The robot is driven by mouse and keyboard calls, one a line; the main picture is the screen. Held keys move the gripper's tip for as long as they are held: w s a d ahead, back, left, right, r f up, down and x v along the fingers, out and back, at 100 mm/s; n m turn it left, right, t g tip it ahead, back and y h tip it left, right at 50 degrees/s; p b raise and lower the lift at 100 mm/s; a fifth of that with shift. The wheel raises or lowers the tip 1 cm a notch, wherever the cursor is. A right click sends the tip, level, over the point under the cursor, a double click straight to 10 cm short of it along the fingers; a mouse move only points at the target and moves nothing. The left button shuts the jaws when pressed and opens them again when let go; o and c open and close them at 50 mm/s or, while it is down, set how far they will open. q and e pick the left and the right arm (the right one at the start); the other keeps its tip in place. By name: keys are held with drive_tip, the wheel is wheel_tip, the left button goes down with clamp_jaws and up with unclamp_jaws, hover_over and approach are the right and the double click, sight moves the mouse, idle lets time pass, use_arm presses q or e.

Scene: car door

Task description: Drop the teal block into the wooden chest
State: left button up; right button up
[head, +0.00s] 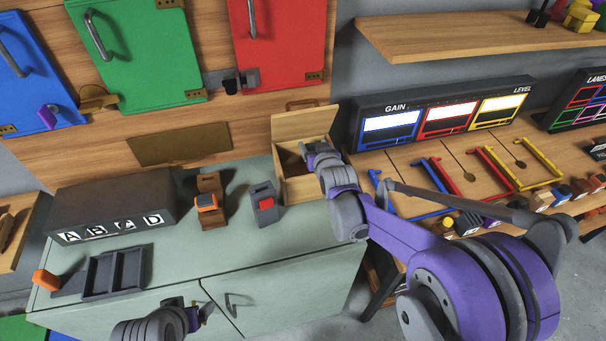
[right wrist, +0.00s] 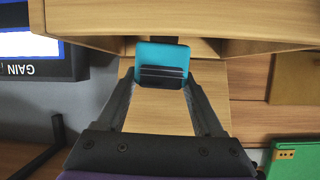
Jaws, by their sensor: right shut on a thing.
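The wooden chest (head: 294,189) stands at the right end of the green-grey cabinet top with its lid (head: 303,125) raised. My right gripper (head: 309,150) is at the chest's opening, in front of the raised lid. In the right wrist view, the gripper (right wrist: 162,78) is shut on the teal block (right wrist: 162,52), with the chest's wooden wall (right wrist: 180,20) close by. The block is hidden in the head view, and how deep it sits in the opening cannot be told. My left gripper (head: 200,314) is low at the bottom edge; its jaw state is unclear.
A grey holder with a red piece (head: 264,204) and a wooden stand with an orange piece (head: 207,202) are left of the chest. A dark A-B-C-D box (head: 115,207) and a grey tray (head: 116,272) lie farther left. The GAIN panel (head: 440,118) stands right of the chest.

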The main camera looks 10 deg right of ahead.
drive_tip(key=o, duration=1.4)
drive_tip(key=shift+r, duration=0.1)
drive_tip(key=v, duration=1)
drive_tip(key=shift+s+r, duration=0.2)
drive_tip(key=shift+s, duration=0.15)
drive_tip(key=s+f+g+p, duration=0.1)
drive_tip(key=s+f+g, duration=0.2)
drive_tip(key=s, duration=1)
drive_tip(key=s+f+g, duration=0.4)
drive_tip(key=s+g, duration=0.1)
drive_tip(key=s, duration=0.7)
drive_tip(key=shift+s+d+n+p, duration=0.15)
drive_tip(key=shift+s+n+p, duration=0.15)
drive_tip(key=shift+s+p, duration=0.1)
